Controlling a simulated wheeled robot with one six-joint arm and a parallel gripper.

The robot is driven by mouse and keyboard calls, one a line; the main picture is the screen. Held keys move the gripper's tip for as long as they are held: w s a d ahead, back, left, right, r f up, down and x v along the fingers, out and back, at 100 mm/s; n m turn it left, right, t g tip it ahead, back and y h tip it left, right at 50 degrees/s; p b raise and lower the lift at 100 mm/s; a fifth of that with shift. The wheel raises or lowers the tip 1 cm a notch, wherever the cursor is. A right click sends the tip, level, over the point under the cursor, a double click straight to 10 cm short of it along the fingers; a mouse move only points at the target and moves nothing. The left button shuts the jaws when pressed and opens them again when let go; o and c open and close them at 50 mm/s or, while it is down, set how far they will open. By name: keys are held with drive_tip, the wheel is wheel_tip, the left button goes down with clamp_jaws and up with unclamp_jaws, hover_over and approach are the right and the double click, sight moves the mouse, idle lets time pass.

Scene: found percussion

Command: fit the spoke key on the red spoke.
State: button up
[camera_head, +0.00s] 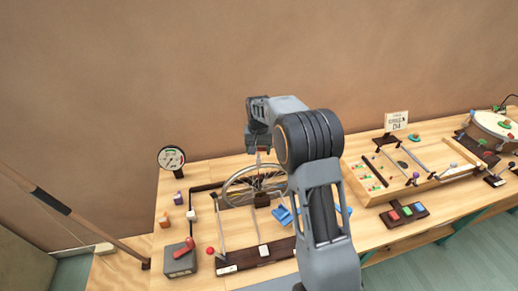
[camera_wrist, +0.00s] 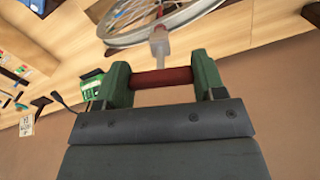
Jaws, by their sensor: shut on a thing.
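My gripper (camera_wrist: 163,82) is shut on the dark red handle of the spoke key (camera_wrist: 163,77), which lies across between the green fingers. The key's pale grey head (camera_wrist: 159,44) points away from the gripper, towards the wheel rim. The spoked wheel (camera_wrist: 122,38) fills the top of the wrist view; the head overlaps its rim there, and I cannot tell whether they touch. A thin reddish line inside the wheel may be the red spoke, but it is too small to be sure. In the head view, my gripper (camera_head: 258,140) is above the wheel (camera_head: 228,186), partly hidden by my arm.
A round dial (camera_head: 171,158) stands at the bench's back left. A grey box with a red lever (camera_head: 180,262) is at front left. Blue pieces (camera_head: 282,215) lie right of the wheel. A wooden tray (camera_head: 440,178) and a drum (camera_head: 492,126) are further right.

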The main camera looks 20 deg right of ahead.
sight(259, 148)
drive_tip(key=shift+f+b, duration=0.55)
drive_tip(key=shift+f, duration=0.35)
drive_tip(key=o, duration=1)
drive_tip(key=shift+r, duration=0.1)
wheel_tip(259, 148, up, 14)
drive_tip(key=b, duration=0.1)
drive_tip(key=shift+f, duration=0.2)
